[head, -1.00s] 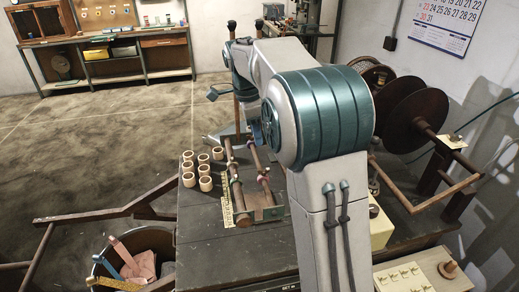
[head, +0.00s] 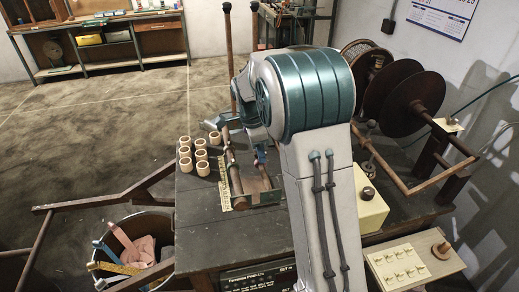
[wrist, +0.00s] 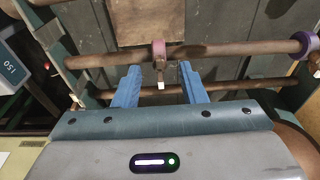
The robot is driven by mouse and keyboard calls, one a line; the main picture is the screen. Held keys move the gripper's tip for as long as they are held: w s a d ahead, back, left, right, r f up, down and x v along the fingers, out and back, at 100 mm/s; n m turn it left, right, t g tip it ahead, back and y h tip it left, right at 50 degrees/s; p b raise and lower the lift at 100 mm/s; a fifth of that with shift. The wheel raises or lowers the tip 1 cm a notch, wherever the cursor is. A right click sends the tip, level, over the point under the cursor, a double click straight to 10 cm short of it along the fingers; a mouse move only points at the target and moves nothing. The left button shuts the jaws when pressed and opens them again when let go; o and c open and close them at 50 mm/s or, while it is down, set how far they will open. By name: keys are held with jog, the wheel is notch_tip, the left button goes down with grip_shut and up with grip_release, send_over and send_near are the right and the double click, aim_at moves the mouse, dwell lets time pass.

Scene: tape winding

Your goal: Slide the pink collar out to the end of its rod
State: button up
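In the wrist view, the pink collar (wrist: 158,49) is around a brown rod (wrist: 225,49) that runs across the picture. A short tab with a white tip hangs from the collar. My gripper (wrist: 161,75) is open, its two blue fingers spread on either side of the tab. I see a gap between each finger and the tab. A purple collar (wrist: 303,42) sits near the rod's right end.
A second rod (wrist: 235,86) runs below the first in the wrist view. In the head view, several pale cups (head: 185,153) stand left of the frame on the dark bench (head: 195,225). Large dark reels (head: 415,100) stand at the right. A control box (head: 412,262) is at the front right.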

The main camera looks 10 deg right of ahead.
grip_shut()
jog(key=shift+s, duration=0.1)
jog(key=shift+s+b, duration=1.4)
jog(key=shift+s, duration=2.05)
grip_release()
